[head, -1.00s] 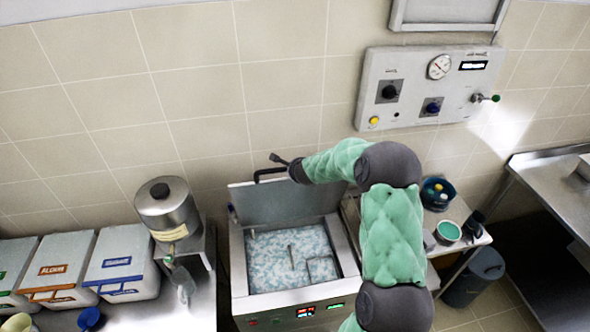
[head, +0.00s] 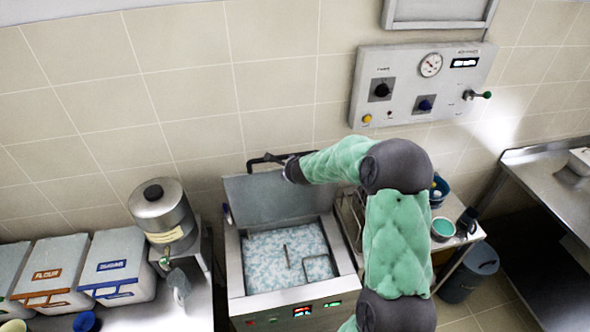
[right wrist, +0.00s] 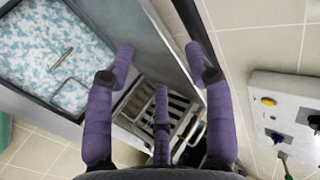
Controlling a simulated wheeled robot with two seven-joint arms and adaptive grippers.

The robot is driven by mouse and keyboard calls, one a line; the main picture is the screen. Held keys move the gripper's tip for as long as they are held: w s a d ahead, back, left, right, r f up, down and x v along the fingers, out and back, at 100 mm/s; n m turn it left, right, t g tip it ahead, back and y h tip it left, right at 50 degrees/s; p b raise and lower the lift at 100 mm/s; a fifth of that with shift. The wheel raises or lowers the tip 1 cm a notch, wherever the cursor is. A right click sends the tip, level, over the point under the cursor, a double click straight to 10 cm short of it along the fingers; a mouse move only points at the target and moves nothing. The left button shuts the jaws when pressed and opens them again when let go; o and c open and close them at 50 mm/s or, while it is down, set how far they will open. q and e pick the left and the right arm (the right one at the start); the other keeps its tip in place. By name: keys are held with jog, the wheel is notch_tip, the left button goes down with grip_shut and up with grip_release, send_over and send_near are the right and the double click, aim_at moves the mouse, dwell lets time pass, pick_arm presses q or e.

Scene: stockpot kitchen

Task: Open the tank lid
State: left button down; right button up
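The tank (head: 236,275) stands against the wall, with blue-white speckled contents in view. Its grey lid (head: 262,195) is raised at the back, standing up steeply. A black bar handle (head: 262,160) runs along the lid's upper edge. My right gripper (head: 290,168) is at that upper edge, just beside the handle; my forearm partly hides it. In the right wrist view, my right gripper's purple fingers (right wrist: 158,58) are spread apart. The lid (right wrist: 165,40) and dark handle bar (right wrist: 192,28) lie at the fingers, and I cannot tell if they touch. My left gripper is not in view.
A control panel (head: 405,95) is on the wall to the right. A steel urn (head: 165,215) and bins (head: 115,265) stand left of the tank. A small cart with bowls (head: 443,228) stands to the right, a steel counter (head: 550,190) further right.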

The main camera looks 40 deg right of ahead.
jog(key=v, duration=0.8)
jog(key=shift+r, duration=0.1)
